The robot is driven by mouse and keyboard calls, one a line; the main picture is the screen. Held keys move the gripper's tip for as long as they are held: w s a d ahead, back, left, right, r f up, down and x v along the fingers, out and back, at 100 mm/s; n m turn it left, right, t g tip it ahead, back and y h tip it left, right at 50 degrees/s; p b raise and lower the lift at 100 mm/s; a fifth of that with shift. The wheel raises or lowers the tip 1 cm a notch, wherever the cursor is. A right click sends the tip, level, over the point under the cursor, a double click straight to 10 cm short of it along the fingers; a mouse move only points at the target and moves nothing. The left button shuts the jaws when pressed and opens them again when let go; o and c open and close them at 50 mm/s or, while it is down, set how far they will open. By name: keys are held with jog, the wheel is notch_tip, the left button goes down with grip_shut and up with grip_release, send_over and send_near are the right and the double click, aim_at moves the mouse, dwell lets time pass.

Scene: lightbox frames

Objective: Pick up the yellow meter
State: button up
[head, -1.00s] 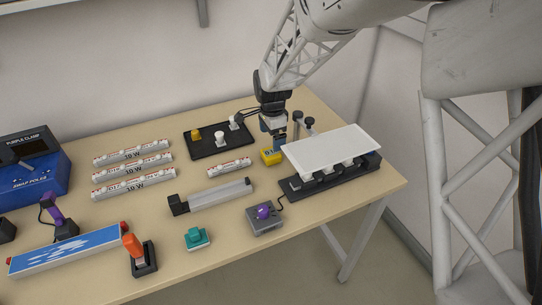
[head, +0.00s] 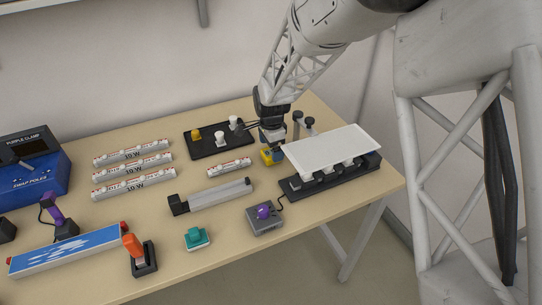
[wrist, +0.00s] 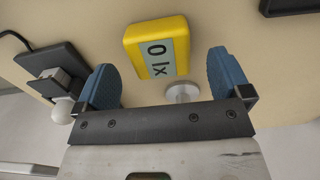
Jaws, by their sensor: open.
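The yellow meter (wrist: 157,47) lies on the table in the wrist view, its grey display reading "0 lx" and a pale round disc (wrist: 182,93) at its near end. It also shows in the head view (head: 267,157), partly hidden by my gripper. My gripper (wrist: 165,85) is open, with one blue fingertip to each side of the meter's near end. In the head view my gripper (head: 272,150) is low over the meter. I cannot tell whether the fingers touch it.
Right of the meter, a white panel (head: 332,147) rests over a black base (head: 325,179), with dark-topped posts (head: 310,123) behind. A black tray (head: 208,148) with knobs stands behind left. A white tube (head: 229,167) lies left. Bare table (head: 225,225) shows in front.

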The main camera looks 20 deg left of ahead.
jog(key=shift+f, duration=1.45)
jog(key=c, duration=1)
jog(key=shift+r, duration=0.15)
jog(key=shift+c, duration=0.2)
jog(key=shift+r, duration=4.85)
